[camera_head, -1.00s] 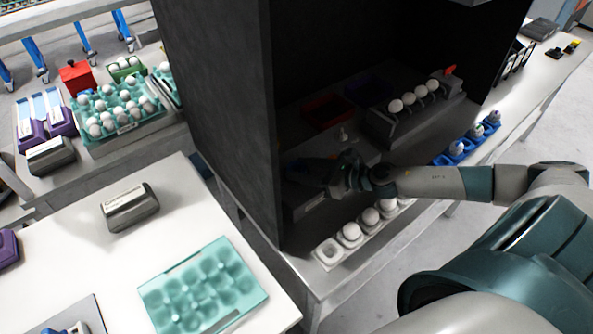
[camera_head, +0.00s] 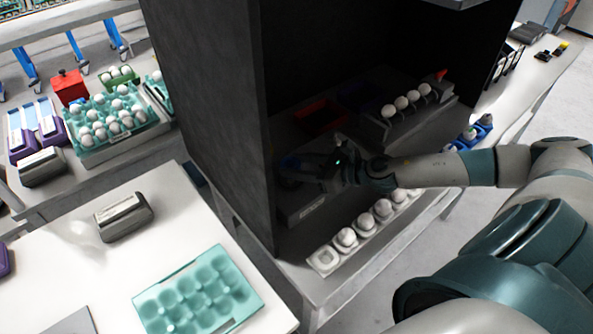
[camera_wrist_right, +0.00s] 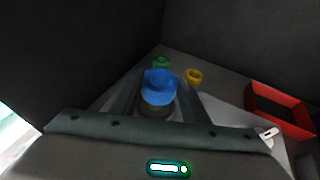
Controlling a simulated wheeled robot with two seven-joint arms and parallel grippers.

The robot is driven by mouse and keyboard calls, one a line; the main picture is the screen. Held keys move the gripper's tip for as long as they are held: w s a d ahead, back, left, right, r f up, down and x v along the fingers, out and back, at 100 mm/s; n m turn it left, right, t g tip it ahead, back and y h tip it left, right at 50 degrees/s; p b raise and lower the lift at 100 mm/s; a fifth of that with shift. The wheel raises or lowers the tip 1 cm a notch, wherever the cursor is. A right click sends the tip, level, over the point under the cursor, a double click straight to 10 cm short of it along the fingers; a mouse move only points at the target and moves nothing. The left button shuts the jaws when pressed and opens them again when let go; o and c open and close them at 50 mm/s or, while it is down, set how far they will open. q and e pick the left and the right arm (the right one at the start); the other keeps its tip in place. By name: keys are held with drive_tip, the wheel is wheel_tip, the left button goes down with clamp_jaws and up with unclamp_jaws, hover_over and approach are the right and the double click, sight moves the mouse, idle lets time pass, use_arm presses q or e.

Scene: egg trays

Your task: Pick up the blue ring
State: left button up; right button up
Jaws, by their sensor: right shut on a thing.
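The blue ring (camera_wrist_right: 158,84) sits between the two fingers of my right gripper in the right wrist view, and the fingers are closed on its sides. In the head view my right gripper (camera_head: 312,170) is inside the dark cabinet, reaching in from the right. The ring shows there only as a dim bluish patch at the fingertips. A green ring (camera_wrist_right: 161,62) and a yellow ring (camera_wrist_right: 193,75) stand just beyond in the wrist view, apart from the gripper. My left gripper is not in view.
Dark cabinet walls (camera_head: 205,100) stand close to the left and behind. A red bin (camera_wrist_right: 250,105) lies to the right in the wrist view. A white egg holder (camera_head: 322,262) stands at the cabinet's front. A teal egg tray (camera_head: 250,300) lies on the white table.

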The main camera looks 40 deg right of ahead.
drive_tip(key=shift+s+d+b, duration=0.15)
drive_tip(key=shift+d+b, duration=0.2)
drive_tip(key=shift+d, duration=0.1)
drive_tip(key=d+b, duration=0.1)
drive_tip(key=d+r+b, duration=0.1)
drive_tip(key=s+d+r+b, duration=0.1)
drive_tip(key=shift+d+r+b, duration=0.1)
drive_tip(key=shift+d+b, duration=0.25)
drive_tip(key=shift+d, duration=0.05)
drive_tip(key=s+d+r+p, duration=0.1)
drive_tip(key=d+r, duration=0.3)
drive_tip(key=d, duration=0.2)
drive_tip(key=shift+s+d+r, duration=0.2)
drive_tip(key=shift+d+r, duration=0.15)
